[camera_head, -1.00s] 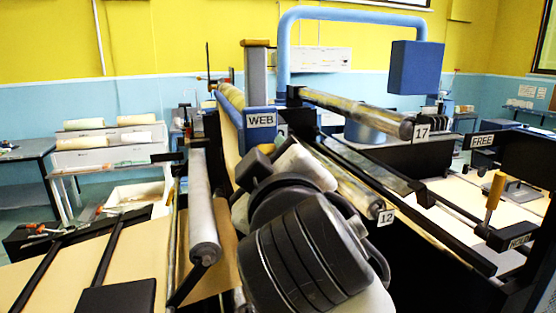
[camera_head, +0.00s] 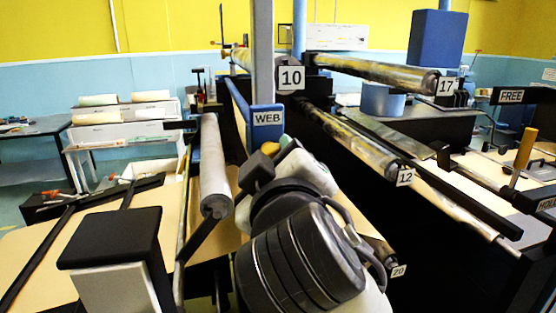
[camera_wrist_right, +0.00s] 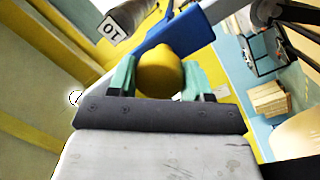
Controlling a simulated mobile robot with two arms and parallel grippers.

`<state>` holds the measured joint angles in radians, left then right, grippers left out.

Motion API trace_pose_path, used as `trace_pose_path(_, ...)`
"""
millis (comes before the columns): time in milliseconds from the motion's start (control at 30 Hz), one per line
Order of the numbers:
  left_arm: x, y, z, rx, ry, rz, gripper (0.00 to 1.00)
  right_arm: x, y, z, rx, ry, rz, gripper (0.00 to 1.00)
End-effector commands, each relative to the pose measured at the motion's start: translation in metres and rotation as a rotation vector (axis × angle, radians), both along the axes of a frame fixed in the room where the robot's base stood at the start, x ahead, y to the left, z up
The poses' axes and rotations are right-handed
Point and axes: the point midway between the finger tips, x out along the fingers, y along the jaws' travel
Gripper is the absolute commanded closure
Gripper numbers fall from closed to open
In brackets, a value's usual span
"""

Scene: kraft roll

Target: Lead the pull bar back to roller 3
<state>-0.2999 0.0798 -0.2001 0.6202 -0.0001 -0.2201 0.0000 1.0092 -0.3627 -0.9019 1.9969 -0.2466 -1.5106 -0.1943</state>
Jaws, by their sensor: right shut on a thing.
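In the right wrist view, the green fingers of my right gripper (camera_wrist_right: 160,82) are shut on a rounded yellow piece (camera_wrist_right: 160,73), which looks like the grip of the pull bar. The rest of the bar is hidden. In the head view my right arm reaches forward from the bottom middle, and a bit of the yellow piece (camera_head: 270,148) shows at its far end, just below the blue WEB sign (camera_head: 267,118). No label for roller 3 can be read. My left gripper is not in view.
A pale roller (camera_head: 214,165) stands close left of my arm. Labelled rollers 10 (camera_head: 291,78), 12 (camera_head: 404,176), 17 (camera_head: 447,86) and 20 (camera_head: 398,271) lie ahead and right. A black-topped block (camera_head: 112,237) is at lower left. The blue plate (camera_wrist_right: 180,28) is close beyond my gripper.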

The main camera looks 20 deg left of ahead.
Motion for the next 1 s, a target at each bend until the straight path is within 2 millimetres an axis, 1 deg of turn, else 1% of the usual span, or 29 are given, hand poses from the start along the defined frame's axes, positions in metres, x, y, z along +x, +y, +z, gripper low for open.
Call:
trace_pose_path(33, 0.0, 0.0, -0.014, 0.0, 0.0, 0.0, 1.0, -0.015, 0.014, -0.021, 0.01, 0.026, 0.047, 0.88)
trace_pose_path(1000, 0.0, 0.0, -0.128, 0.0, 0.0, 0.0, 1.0, -0.011, 0.009, -0.176, 0.013, 0.029, 0.05, 0.89)
